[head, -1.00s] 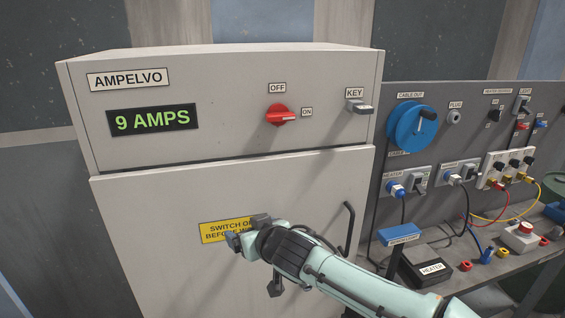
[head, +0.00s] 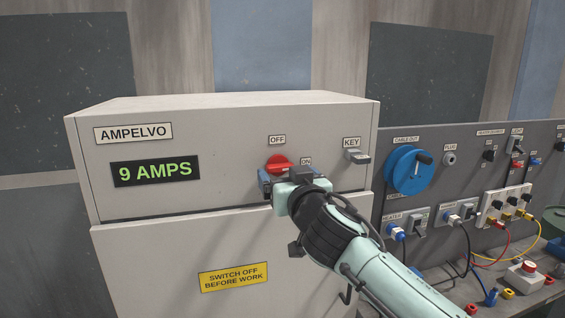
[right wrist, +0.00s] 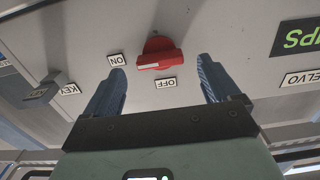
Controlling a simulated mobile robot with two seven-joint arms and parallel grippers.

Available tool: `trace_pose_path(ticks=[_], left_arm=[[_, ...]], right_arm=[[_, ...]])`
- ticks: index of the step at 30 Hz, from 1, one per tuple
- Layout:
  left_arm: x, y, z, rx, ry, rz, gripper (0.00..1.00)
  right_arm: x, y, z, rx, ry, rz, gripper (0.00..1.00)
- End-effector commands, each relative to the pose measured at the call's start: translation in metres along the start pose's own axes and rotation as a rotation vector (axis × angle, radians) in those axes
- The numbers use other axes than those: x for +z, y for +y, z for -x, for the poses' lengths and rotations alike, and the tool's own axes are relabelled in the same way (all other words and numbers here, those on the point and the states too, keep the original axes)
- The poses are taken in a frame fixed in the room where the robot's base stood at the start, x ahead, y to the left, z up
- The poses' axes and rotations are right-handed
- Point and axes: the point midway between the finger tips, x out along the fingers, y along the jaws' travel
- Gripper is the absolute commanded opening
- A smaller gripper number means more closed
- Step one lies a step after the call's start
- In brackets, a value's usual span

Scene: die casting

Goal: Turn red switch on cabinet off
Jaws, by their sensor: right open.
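The red rotary switch (head: 278,162) is on the upper front of the grey cabinet (head: 227,112), partly hidden by my right gripper in the head view. In the right wrist view the switch (right wrist: 160,55) shows upside down. Its bar lies level, with the white-marked end toward the ON label (right wrist: 117,60); the OFF label (right wrist: 166,84) is to one side. My right gripper (right wrist: 161,70) is open and empty, its two blue fingers spread on either side of the switch. No finger visibly touches it. My left gripper is not in view.
A grey key switch (head: 357,156) sits just right of the red switch. The display (head: 155,171) reads 9 AMPS. A yellow sign (head: 233,277) is on the lower door. At right, a panel holds a blue cable reel (head: 405,170), plugs and wires.

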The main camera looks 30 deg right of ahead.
Motion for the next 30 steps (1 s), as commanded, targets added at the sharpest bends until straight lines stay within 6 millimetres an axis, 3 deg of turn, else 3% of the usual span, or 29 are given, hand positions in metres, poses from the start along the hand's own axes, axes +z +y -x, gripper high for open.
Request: trace_pose_path(ticks=[6, 17, 18, 23, 30], left_arm=[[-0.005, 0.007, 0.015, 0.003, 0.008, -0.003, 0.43], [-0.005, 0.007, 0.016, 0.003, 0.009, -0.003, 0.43], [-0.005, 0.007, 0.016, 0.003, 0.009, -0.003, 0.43], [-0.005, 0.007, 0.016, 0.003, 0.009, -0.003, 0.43], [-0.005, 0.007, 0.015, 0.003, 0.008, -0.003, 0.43]], right_arm=[[-0.001, 0.001, -0.028, 0.002, 0.000, 0.000, 0.89], [0.001, 0.001, -0.034, 0.001, 0.000, 0.000, 0.89], [0.001, 0.001, -0.034, 0.001, 0.000, 0.000, 0.86], [0.001, 0.001, -0.034, 0.001, 0.000, 0.000, 0.34], [0.001, 0.001, -0.034, 0.001, -0.001, 0.010, 0.33]])
